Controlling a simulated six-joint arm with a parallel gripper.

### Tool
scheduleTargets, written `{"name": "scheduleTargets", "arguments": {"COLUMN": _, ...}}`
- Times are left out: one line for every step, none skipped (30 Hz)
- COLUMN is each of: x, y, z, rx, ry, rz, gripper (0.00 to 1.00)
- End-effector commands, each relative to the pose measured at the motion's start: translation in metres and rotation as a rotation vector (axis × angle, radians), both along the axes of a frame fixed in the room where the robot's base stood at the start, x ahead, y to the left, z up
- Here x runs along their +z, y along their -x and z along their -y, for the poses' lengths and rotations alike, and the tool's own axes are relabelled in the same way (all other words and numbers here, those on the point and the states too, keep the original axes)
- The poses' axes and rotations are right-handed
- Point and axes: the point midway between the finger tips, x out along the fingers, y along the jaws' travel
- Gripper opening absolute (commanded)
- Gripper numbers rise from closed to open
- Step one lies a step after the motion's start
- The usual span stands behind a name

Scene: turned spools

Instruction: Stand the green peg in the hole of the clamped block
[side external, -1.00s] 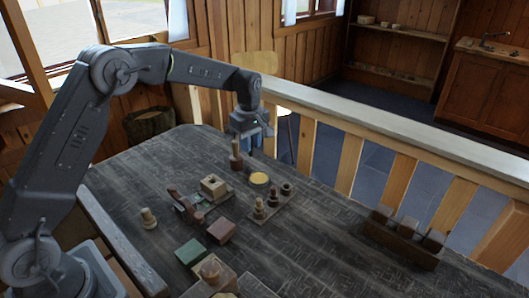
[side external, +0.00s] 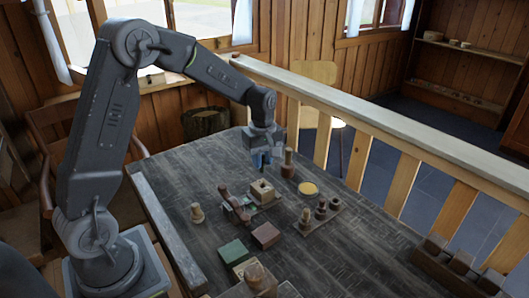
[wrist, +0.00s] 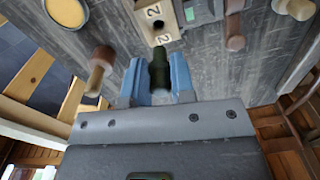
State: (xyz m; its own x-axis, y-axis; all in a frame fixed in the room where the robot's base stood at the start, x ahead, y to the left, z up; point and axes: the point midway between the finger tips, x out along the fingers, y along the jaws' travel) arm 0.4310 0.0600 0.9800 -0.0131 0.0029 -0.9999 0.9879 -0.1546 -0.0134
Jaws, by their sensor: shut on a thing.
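My gripper (side external: 262,165) is shut on the dark green peg (wrist: 159,72), which shows between the two blue fingers in the wrist view. In the side view the peg is too small and dark to make out well. The pale wooden block (side external: 262,191) sits in the clamp (side external: 236,205) on the table, its dark hole facing up. My gripper is above the block and toward its far side, with a gap between. In the wrist view the block (wrist: 157,20) shows number 2 labels and its hole, just beyond the peg's tip; they look apart.
A brown spool (side external: 288,165) stands just right of my gripper. A yellow disc (side external: 308,189) and a board with several turned pieces (side external: 321,212) lie right of the block. A pale spool (side external: 197,213) stands left. Green (side external: 233,252) and red (side external: 266,235) blocks lie nearer.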

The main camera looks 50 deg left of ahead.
Motion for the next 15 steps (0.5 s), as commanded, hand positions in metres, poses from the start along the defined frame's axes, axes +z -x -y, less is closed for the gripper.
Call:
{"name": "scheduleTargets", "arguments": {"x": -0.005, "y": 0.0, "z": 0.0, "rx": 0.0, "ry": 0.001, "rz": -0.002, "gripper": 0.02}}
{"name": "scheduleTargets", "arguments": {"x": -0.008, "y": 0.0, "z": 0.0, "rx": 0.0, "ry": 0.001, "rz": -0.002, "gripper": 0.02}}
{"name": "scheduleTargets", "arguments": {"x": -0.012, "y": 0.0, "z": 0.0, "rx": 0.0, "ry": 0.001, "rz": -0.002, "gripper": 0.02}}
{"name": "scheduleTargets", "arguments": {"x": -0.015, "y": 0.0, "z": 0.0, "rx": 0.0, "ry": 0.001, "rz": -0.002, "gripper": 0.02}}
{"name": "scheduleTargets", "arguments": {"x": -0.018, "y": 0.0, "z": 0.0, "rx": 0.0, "ry": 0.001, "rz": -0.002, "gripper": 0.02}}
{"name": "scheduleTargets", "arguments": {"x": -0.021, "y": 0.0, "z": 0.0, "rx": 0.0, "ry": 0.0, "rz": -0.001, "gripper": 0.02}}
{"name": "scheduleTargets", "arguments": {"x": -0.023, "y": 0.0, "z": 0.0, "rx": 0.0, "ry": 0.0, "rz": -0.001, "gripper": 0.02}}
{"name": "scheduleTargets", "arguments": {"x": -0.026, "y": 0.0, "z": 0.0, "rx": 0.0, "ry": 0.001, "rz": -0.001, "gripper": 0.02}}
{"name": "scheduleTargets", "arguments": {"x": -0.029, "y": 0.0, "z": 0.0, "rx": 0.0, "ry": 0.001, "rz": -0.002, "gripper": 0.02}}
{"name": "scheduleTargets", "arguments": {"x": -0.031, "y": 0.0, "z": 0.0, "rx": 0.0, "ry": 0.0, "rz": -0.001, "gripper": 0.02}}
{"name": "scheduleTargets", "arguments": {"x": -0.032, "y": 0.0, "z": 0.0, "rx": 0.0, "ry": 0.0, "rz": -0.001, "gripper": 0.02}}
{"name": "scheduleTargets", "arguments": {"x": -0.034, "y": 0.0, "z": 0.0, "rx": 0.0, "ry": 0.0, "rz": -0.001, "gripper": 0.02}}
{"name": "scheduleTargets", "arguments": {"x": -0.036, "y": 0.0, "z": 0.0, "rx": 0.0, "ry": 0.0, "rz": -0.001, "gripper": 0.02}}
{"name": "scheduleTargets", "arguments": {"x": -0.037, "y": 0.0, "z": 0.0, "rx": 0.0, "ry": 0.0, "rz": -0.001, "gripper": 0.02}}
{"name": "scheduleTargets", "arguments": {"x": -0.038, "y": 0.0, "z": 0.0, "rx": 0.0, "ry": 0.0, "rz": 0.0, "gripper": 0.02}}
